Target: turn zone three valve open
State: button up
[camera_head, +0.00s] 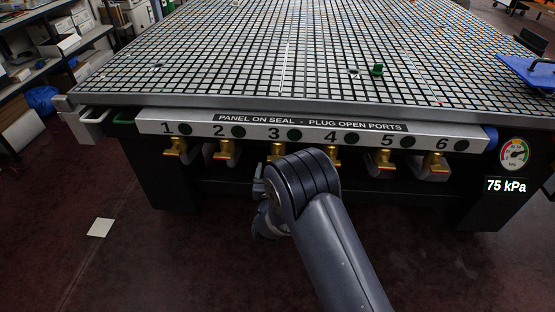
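The zone three valve (277,150) is a brass fitting under the number 3 on the front strip (190,115) of the grid table. Its upper part shows, but my arm covers the lower part, so its handle position cannot be made out. My gripper (266,222) is just below and in front of this valve, largely hidden behind my own wrist. I cannot tell whether its fingers are open or shut, or whether they touch the valve.
Brass valves one (176,148), two (225,150), five (384,158) and six (434,162) flank it; valve four (332,153) is close by my wrist. A gauge (514,154) sits above a "75 kPa" display (507,185). A green plug (377,70) and blue object (530,72) are on the grid.

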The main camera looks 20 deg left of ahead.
jog(key=shift+x, duration=2.75)
jog(key=c, duration=1)
